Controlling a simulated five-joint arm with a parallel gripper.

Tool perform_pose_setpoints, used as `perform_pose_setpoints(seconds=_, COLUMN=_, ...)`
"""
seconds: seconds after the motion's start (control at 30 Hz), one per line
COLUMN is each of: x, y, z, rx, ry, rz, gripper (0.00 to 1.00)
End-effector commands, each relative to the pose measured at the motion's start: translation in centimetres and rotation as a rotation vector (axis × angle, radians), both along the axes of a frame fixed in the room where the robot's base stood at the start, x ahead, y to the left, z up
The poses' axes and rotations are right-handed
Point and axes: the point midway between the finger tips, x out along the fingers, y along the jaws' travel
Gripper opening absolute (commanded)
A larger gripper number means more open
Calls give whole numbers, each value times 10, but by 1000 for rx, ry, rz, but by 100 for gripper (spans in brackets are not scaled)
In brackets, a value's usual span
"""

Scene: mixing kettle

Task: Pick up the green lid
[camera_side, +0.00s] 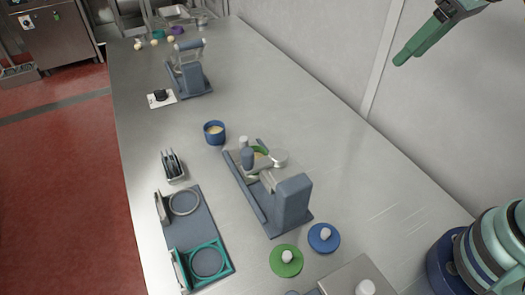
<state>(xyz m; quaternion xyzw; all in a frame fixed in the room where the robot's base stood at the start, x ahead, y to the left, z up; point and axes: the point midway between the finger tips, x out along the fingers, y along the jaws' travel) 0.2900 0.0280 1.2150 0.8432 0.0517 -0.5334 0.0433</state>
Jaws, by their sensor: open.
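The green lid (283,265) is a flat round disc with a white knob (286,255). It lies on the steel table in the lower middle of the side view, just in front of the mixing kettle stand (291,207). A blue lid (319,241) with a similar white knob lies to its right, close beside it. My gripper (403,57) is at the upper right, high above the table and far from the green lid. Its green fingers point down and left, and nothing shows between them.
A blue cup (214,133) with yellowish contents stands behind the kettle stand. A grey board (196,215) with a ring and a teal frame (205,262) lies at left. A grey box with a white knob (365,288) is at the front edge.

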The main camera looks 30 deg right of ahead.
Motion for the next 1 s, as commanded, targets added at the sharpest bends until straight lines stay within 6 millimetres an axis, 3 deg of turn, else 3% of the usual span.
perform_pose_setpoints(seconds=0.27, x=1, y=81, z=5, rx=-70, ry=121, rz=362, gripper=58)
perform_pose_setpoints(seconds=0.5, x=-21, y=171, z=5, rx=-168, ry=238, rz=763, gripper=58)
perform_pose_setpoints(seconds=0.7, x=-43, y=216, z=2, rx=-227, ry=293, rz=965, gripper=58)
perform_pose_setpoints(seconds=1.0, x=-78, y=264, z=-4, rx=-302, ry=352, rz=1196, gripper=58)
